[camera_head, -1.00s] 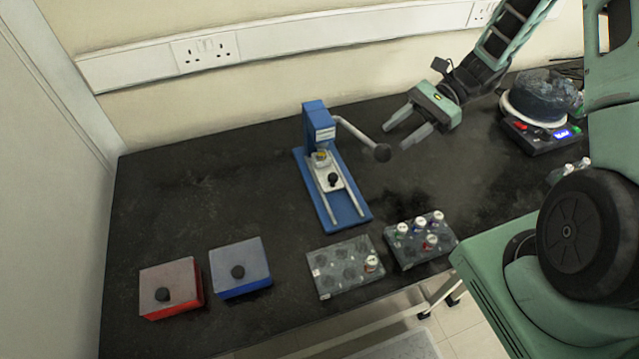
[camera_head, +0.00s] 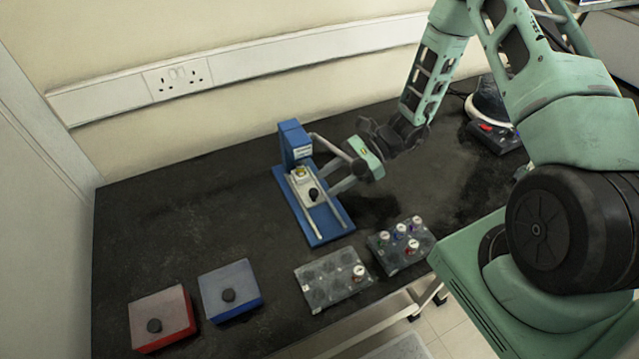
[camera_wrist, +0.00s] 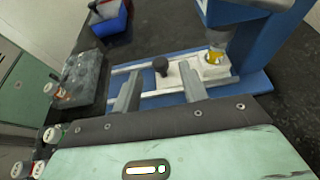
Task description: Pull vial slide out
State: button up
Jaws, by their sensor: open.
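The vial slide (camera_head: 306,188) is a pale plate with a black knob (camera_head: 313,194), on two rails of a blue press (camera_head: 291,142). A vial with a yellow top (camera_head: 300,172) sits at its rear end, under the press head. In the wrist view the slide (camera_wrist: 178,75), its knob (camera_wrist: 160,65) and the yellow-topped vial (camera_wrist: 215,57) lie just beyond the fingers. My gripper (camera_head: 334,184) is open and empty, at the right side of the press, low by the slide. In the wrist view its fingertips (camera_wrist: 159,78) are apart, with the knob seen between them.
The press lever (camera_head: 330,145) passes close to my gripper. A grey rack (camera_head: 332,281) with one vial and another rack (camera_head: 385,247) with several vials stand in front. Red (camera_head: 160,315) and blue (camera_head: 229,287) knobbed boxes are at the left front. The table's left rear is clear.

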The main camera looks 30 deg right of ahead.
aim_at(315, 191)
jog(key=shift+x, duration=1.9)
